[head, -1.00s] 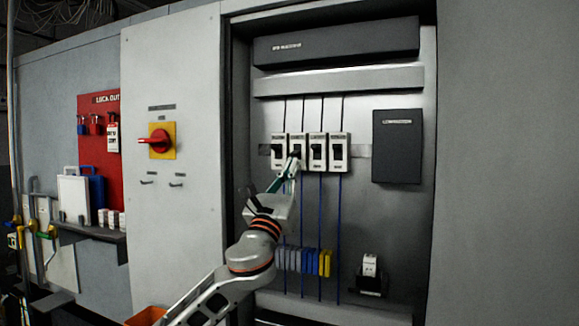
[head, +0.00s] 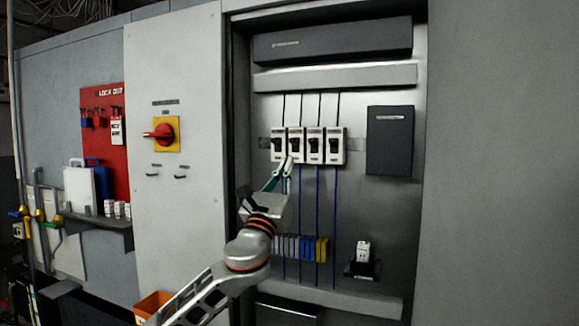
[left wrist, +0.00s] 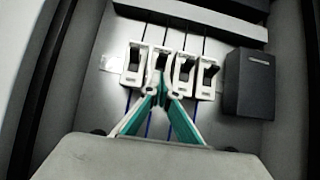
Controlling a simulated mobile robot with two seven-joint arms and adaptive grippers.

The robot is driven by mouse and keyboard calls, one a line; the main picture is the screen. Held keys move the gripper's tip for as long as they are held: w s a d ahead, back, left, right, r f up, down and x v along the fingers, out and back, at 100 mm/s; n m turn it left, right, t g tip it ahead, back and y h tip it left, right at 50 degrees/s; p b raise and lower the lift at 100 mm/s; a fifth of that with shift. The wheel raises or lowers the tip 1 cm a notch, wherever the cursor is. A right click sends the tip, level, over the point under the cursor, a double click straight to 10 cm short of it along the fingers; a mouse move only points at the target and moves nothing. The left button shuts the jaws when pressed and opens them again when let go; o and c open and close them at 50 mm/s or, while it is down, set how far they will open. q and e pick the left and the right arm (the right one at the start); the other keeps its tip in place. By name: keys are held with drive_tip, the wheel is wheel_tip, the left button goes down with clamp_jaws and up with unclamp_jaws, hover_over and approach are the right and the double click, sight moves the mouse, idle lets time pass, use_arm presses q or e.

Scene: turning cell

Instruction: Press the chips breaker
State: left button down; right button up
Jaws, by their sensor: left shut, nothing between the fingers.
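Several white breakers with black toggles stand in a row inside the open cabinet. Their labels are too small to read, so I cannot tell which is the chips breaker. My left gripper (head: 288,162) is shut and empty, with its green-sided fingers pointing up at the lower part of the second breaker from the left (head: 296,136). In the left wrist view the fingertips (left wrist: 160,90) overlap the lower part of this breaker (left wrist: 160,56). I cannot tell whether they touch it. Its black toggle shows above the fingertips in the head view. My right gripper is not in view.
A dark box (head: 390,140) is right of the breakers, and grey ducts run above them. Blue wires lead down to coloured terminal blocks (head: 300,247). The cabinet's left edge is close to my left arm. A red rotary switch (head: 160,134) and lockout board (head: 103,130) are further left.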

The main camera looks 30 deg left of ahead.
use_arm(q)
drive_tip(key=s+d+r+p, duration=0.1)
drive_tip(key=s+d, duration=0.1)
drive_tip(key=s, duration=0.8)
drive_tip(key=shift+d+p, duration=0.15)
drive_tip(key=shift+p, duration=0.15)
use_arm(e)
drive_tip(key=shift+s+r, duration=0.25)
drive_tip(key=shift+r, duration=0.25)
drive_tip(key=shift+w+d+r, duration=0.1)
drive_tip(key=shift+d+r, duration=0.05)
